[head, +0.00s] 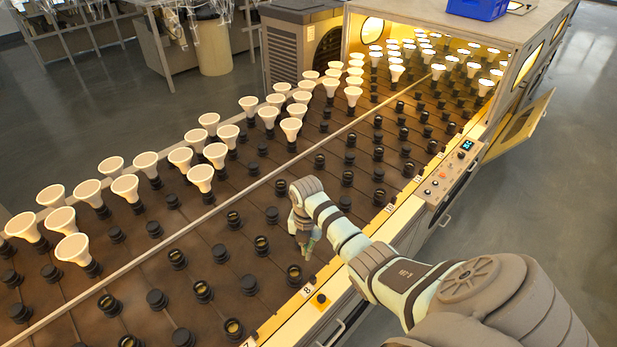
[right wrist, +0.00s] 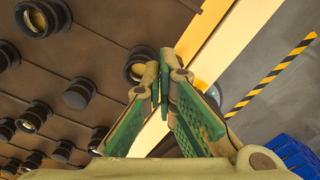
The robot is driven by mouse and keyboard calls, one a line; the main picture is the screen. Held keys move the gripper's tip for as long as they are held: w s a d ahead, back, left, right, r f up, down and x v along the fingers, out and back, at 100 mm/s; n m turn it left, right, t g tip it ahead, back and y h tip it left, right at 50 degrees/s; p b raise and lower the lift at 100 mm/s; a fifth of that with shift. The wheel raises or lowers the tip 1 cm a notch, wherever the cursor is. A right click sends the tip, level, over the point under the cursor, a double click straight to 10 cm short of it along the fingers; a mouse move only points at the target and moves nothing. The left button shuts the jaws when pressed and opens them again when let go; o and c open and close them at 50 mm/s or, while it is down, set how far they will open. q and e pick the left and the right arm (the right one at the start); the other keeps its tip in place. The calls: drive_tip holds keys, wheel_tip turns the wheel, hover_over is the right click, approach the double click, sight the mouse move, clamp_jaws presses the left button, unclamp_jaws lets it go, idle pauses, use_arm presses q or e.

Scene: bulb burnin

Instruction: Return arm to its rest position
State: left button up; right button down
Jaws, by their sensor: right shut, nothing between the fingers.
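My right arm reaches in from the lower right in the head view, over the near edge of the conveyor bed (head: 330,262). My right gripper (head: 306,240) hangs above the near rows of black sockets, close to the yellow edge. In the right wrist view the same gripper (right wrist: 165,85) has its green fingers together with nothing between them. A socket (right wrist: 139,65) lies just beyond the fingertips, apart from or touching them, I cannot tell. My left gripper is not in view.
White bulbs (head: 200,177) stand in the far rows, beyond a long rail. Several near sockets (head: 233,219) are empty. A lit tunnel (head: 440,15) with an open side door (head: 520,122) stands at the back right. A control box (head: 450,172) sits on the near edge.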

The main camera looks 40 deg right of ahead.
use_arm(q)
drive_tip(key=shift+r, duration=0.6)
use_arm(e)
drive_tip(key=shift+r, duration=0.55)
drive_tip(key=shift+f, duration=0.1)
